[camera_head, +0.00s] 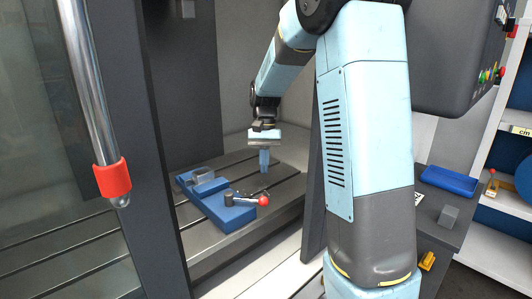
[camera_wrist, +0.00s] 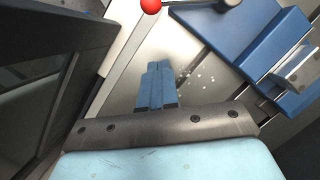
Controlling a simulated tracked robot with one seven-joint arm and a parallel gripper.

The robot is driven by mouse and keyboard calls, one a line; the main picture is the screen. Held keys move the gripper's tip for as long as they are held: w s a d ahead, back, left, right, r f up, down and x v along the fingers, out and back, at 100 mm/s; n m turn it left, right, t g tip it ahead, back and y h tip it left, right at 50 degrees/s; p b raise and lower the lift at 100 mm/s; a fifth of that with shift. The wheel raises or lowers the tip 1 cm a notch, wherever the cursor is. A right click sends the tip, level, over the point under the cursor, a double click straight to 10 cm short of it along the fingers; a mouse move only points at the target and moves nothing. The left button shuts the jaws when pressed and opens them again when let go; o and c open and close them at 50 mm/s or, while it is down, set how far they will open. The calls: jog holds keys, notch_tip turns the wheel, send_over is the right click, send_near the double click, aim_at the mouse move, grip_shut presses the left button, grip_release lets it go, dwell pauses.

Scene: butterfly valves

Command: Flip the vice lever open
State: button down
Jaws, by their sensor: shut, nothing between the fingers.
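The blue vice (camera_head: 212,198) lies on the slotted machine bed, and it also shows at the upper right of the wrist view (camera_wrist: 225,28). Its lever ends in a red ball (camera_head: 263,200) at the vice's right end; the red ball is at the top edge in the wrist view (camera_wrist: 151,5). The lever's dark hub (camera_head: 229,199) sits on the vice. My gripper (camera_head: 264,168) points down above the bed, behind and apart from the red ball. In the wrist view its blue fingers (camera_wrist: 158,80) are together with nothing between them.
The machine's dark door frame and a chrome handle with a red end (camera_head: 112,178) stand at the left. A dark side table at the right holds a blue tray (camera_head: 449,180) and a grey block (camera_head: 448,216). The bed around the vice is mostly clear, with small pale specks near my fingers.

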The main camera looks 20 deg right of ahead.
aim_at(246, 200)
jog(key=s+a+f, duration=0.2)
jog(key=s+f, duration=0.2)
jog(key=shift+s, duration=0.35)
